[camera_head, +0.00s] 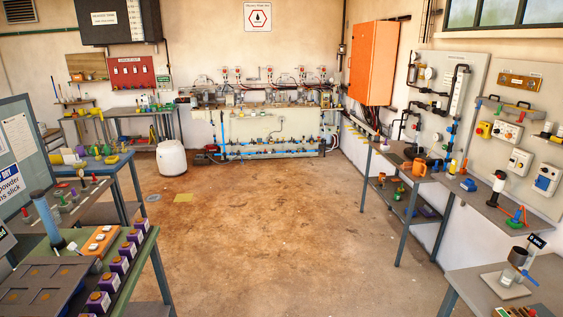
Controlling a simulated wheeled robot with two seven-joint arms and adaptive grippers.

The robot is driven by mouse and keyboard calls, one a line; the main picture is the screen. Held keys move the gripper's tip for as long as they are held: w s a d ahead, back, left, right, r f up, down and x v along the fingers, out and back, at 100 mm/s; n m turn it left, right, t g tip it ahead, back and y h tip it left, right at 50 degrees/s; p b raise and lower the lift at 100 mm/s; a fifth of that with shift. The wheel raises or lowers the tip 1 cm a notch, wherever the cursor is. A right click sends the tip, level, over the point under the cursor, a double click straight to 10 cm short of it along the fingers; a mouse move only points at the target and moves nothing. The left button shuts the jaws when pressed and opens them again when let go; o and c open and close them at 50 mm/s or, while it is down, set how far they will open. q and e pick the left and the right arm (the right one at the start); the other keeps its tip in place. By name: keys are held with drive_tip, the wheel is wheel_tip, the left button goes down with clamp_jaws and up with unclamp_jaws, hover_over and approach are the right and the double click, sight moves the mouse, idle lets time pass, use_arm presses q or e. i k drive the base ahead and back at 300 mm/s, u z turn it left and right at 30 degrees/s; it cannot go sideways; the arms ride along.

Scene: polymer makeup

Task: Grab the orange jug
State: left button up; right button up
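An orange jug (419,168) stands upright near the front edge of the right-hand bench (392,158), in the right part of the head view. It looks small from here and its handle side is hard to make out. Neither my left gripper nor my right gripper is in view.
A smaller yellow-orange container (452,167) stands to the jug's right, near a black-and-white cylinder (496,188). A near right table (462,285) and left benches (133,201) flank the open brown floor (265,235). A white drum (171,158) stands at the back left.

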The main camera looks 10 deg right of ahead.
sight(418, 170)
drive_tip(key=z, duration=0.15)
drive_tip(key=i, duration=1.95)
drive_tip(key=z, duration=0.7)
drive_tip(key=i, duration=2.15)
drive_tip(key=z, duration=0.8)
drive_tip(key=i, duration=1.6)
drive_tip(key=z, duration=0.35)
